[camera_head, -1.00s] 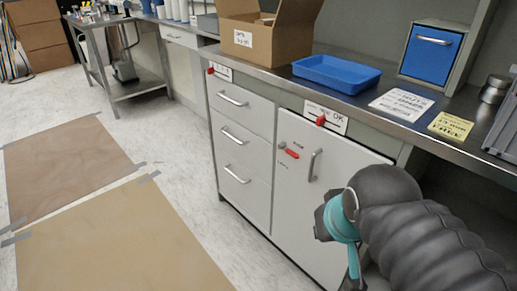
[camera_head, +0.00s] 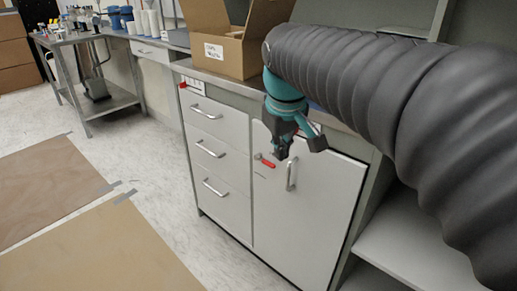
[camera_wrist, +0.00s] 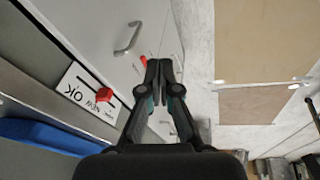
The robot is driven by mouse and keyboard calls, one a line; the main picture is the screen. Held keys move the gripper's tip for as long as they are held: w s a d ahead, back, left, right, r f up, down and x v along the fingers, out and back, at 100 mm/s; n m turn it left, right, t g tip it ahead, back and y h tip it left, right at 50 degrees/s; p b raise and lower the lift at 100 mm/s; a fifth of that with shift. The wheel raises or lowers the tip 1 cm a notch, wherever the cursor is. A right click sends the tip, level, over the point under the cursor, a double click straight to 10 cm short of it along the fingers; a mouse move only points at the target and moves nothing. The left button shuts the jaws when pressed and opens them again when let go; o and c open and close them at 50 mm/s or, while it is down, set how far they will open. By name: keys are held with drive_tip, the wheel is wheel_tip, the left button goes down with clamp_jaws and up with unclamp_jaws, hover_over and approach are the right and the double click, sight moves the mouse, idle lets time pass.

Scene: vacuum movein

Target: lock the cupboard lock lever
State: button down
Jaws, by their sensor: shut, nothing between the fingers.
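The red lock lever (camera_head: 267,163) sits on the white cupboard door (camera_head: 325,205), left of the door's handle (camera_head: 291,175). It lies near level, its right end slightly lower. In the wrist view only a small red part of the lever (camera_wrist: 143,60) shows beside my fingertips; the fingers hide the rest. My gripper (camera_head: 281,153) is shut and empty, pointing down, just above and right of the lever in the head view. I cannot tell whether it touches the lever. In the wrist view my gripper (camera_wrist: 160,66) has both fingers together.
A second red knob (camera_wrist: 104,95) is on a labelled plate under the countertop edge. A blue tray (camera_wrist: 45,135) lies on the counter. Drawers (camera_head: 215,150) are left of the door. A cardboard box (camera_head: 222,45) stands on the counter. The floor (camera_head: 150,165) in front is open.

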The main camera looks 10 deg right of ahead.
sight(268, 162)
drive_tip(key=w+a+r+n+g+h, duration=0.1)
drive_tip(key=w+n, duration=0.2)
drive_tip(key=w, duration=1.1)
drive_tip(key=shift+a+g, duration=0.15)
drive_tip(key=shift+g, duration=0.25)
drive_tip(key=f, duration=0.4)
drive_tip(key=w+d+f+b, duration=0.1)
drive_tip(key=f, duration=0.4)
drive_tip(key=d+f+b, duration=0.1)
drive_tip(key=f, duration=0.3)
drive_tip(key=shift+w+d+f, duration=0.1)
drive_tip(key=shift+w+f, duration=0.2)
drive_tip(key=shift+f, duration=0.05)
